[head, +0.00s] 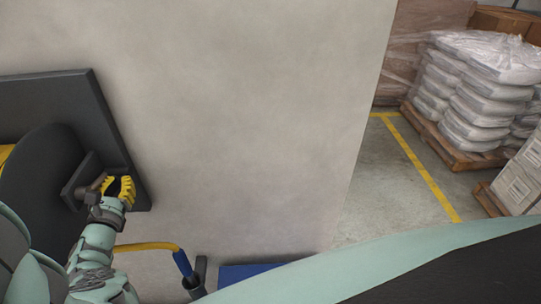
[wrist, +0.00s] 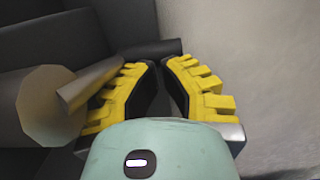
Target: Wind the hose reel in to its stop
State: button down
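The hose reel (head: 38,185) is a dark drum on a dark wall plate (head: 62,100) at the left of the head view, with yellow hose at the left picture edge. Its crank has a brownish-grey cylindrical handle (head: 94,184). My gripper (head: 118,186), with yellow fingers, is right beside that handle. In the wrist view the handle (wrist: 88,84) lies against or just beside the left finger of my gripper (wrist: 163,66). The fingertips are close together, with a narrow dark gap. I see nothing between the pads, and whether they grip anything is unclear.
A yellow hose end with a blue nozzle (head: 183,264) hangs below the reel by a dark holder (head: 199,274). A blue object (head: 245,271) is at the bottom. A pale wall fills the middle. Pallets of wrapped sacks (head: 480,95) stand at right, beyond clear floor (head: 385,190).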

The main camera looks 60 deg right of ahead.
jog(key=shift+w+d+r+t+h+b, duration=0.15)
jog(key=shift+r+t+h+b, duration=0.1)
jog(key=shift+t+h+b, duration=0.15)
jog(key=shift+r+b, duration=0.15)
jog(key=shift+b, duration=0.3)
